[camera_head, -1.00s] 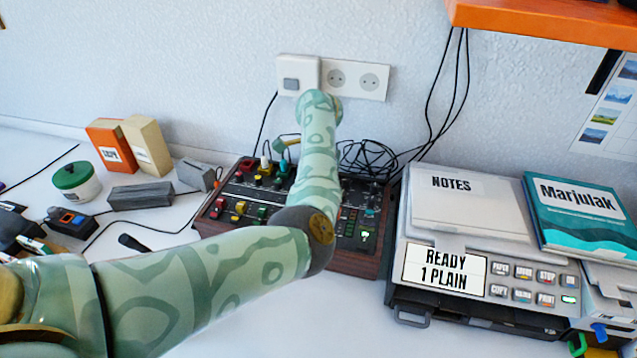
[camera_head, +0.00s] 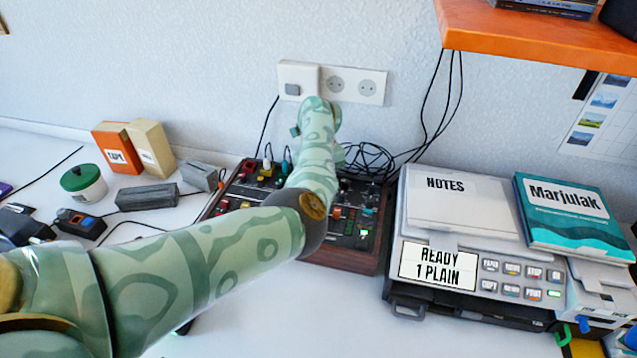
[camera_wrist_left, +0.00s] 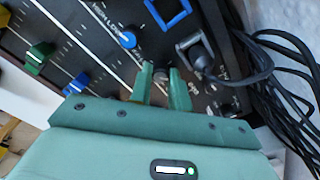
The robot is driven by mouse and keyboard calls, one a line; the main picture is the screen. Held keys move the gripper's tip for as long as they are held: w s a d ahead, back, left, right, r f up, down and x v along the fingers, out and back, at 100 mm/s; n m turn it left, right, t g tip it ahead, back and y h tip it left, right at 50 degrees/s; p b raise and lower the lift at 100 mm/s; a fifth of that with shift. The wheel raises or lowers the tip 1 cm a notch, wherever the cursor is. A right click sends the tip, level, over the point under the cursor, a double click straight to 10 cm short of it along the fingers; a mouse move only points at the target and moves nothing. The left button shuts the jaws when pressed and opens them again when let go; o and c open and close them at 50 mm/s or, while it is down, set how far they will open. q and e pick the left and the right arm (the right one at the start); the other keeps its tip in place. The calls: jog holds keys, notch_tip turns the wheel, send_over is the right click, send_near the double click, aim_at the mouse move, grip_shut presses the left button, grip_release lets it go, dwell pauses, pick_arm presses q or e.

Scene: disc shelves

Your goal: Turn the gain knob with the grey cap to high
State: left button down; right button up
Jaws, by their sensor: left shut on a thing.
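The mixer panel (camera_head: 345,258) with its wooden sides lies on the table, partly covered by my left arm in the head view. In the left wrist view its dark panel (camera_wrist_left: 75,50) fills the upper left. My left gripper (camera_wrist_left: 163,78) is down at the panel, with its two green fingers on either side of the knob with the grey cap (camera_wrist_left: 162,73). It is shut on that knob, and the fingers hide most of it. The knob's pointer and scale cannot be read. In the head view my left gripper is hidden behind its arm. My right gripper is not in view.
A blue knob (camera_wrist_left: 128,39) and a cable plug (camera_wrist_left: 197,54) sit close to the fingers. Black cables (camera_wrist_left: 265,80) run along the panel's edge. A printer (camera_head: 440,263) stands to the right, and grey blocks (camera_head: 146,197) lie to the left. An orange shelf (camera_head: 540,46) hangs above right.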

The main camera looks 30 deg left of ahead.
pick_arm(q)
jog(key=m+p, duration=0.2)
jog(key=m, duration=0.3)
jog(key=shift+r, duration=0.2)
jog(key=shift+w+f+m+p, duration=0.1)
jog(key=shift+m+p, duration=0.5)
jog(key=shift+m, duration=1.8)
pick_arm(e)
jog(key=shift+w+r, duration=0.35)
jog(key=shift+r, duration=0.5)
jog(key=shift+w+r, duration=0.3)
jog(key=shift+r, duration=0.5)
pick_arm(q)
jog(key=c, duration=1.3)
grip_release()
notch_tip(320, 180, up, 16)
jog(key=p, duration=0.6)
jog(key=shift+p, duration=0.3)
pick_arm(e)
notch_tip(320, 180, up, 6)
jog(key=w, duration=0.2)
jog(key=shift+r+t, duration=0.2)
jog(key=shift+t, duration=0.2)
pick_arm(q)
jog(key=shift+r, duration=0.2)
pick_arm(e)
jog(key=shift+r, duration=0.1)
